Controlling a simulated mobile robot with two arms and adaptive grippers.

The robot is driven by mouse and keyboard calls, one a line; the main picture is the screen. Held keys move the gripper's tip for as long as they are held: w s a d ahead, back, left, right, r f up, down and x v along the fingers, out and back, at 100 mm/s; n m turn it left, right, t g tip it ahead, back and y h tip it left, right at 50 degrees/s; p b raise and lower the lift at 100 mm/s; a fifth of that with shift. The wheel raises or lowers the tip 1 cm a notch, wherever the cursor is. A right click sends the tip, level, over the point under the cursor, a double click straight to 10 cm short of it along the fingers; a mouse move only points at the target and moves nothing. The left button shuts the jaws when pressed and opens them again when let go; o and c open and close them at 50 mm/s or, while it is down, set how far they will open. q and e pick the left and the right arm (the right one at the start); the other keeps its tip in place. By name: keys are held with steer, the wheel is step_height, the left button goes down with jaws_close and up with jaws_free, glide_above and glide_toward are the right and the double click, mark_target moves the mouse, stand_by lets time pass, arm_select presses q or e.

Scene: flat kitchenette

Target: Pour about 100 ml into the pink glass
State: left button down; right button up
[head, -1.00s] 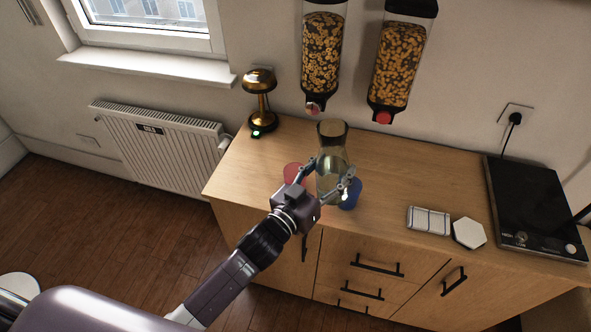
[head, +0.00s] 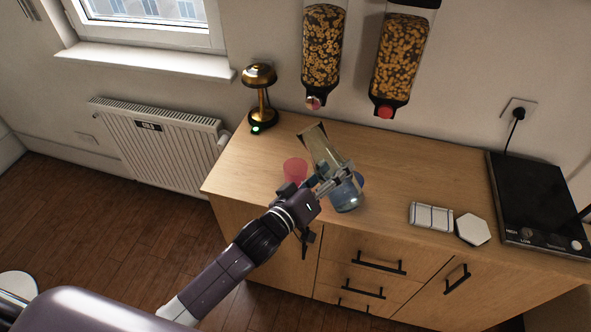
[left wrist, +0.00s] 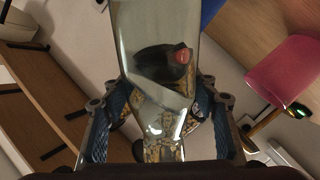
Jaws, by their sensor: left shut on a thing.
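A clear glass carafe (head: 323,148) with pale liquid is held in my left gripper (head: 331,180). It is tilted, its mouth leaning to the upper left and its base to the lower right. In the left wrist view the carafe (left wrist: 155,60) fills the space between my left gripper's fingers (left wrist: 158,125). The pink glass (head: 295,170) stands on the counter left of the carafe; it also shows in the left wrist view (left wrist: 282,72). The carafe's mouth is apart from it, and no stream of liquid shows. My right gripper is not in view.
A brass lamp (head: 259,95) stands at the counter's back left. Cereal dispensers (head: 323,55) hang above.

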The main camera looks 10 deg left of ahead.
arm_select(q)
steer(key=f+n+b, duration=0.1)
steer(key=f+b, duration=0.1)
steer(key=shift+s+d+f+n, duration=0.15)
steer(key=shift+d+f+n, duration=0.15)
steer(key=shift+d+n, duration=0.1)
steer(key=shift+s+d+f+n+b, duration=0.1)
steer(key=shift+d+n+b, duration=0.05)
steer(key=shift+n+b, duration=0.3)
steer(key=shift+f+n, duration=0.2)
steer(key=shift+n, duration=0.15)
steer(key=shift+n+g+h, duration=0.3)
steer(key=shift+s+d+n+b, duration=0.1)
steer(key=shift+d+n+b, duration=0.05)
steer(key=shift+n+b, duration=0.4)
steer(key=shift+a+n+p, duration=0.25)
steer(key=shift+n+p, duration=0.1)
steer(key=shift+p, duration=0.15)
steer(key=shift+d+r, duration=0.1)
steer(key=shift+d, duration=0.15)
steer(key=shift+n+p, duration=0.4)
stand_by(1.0)
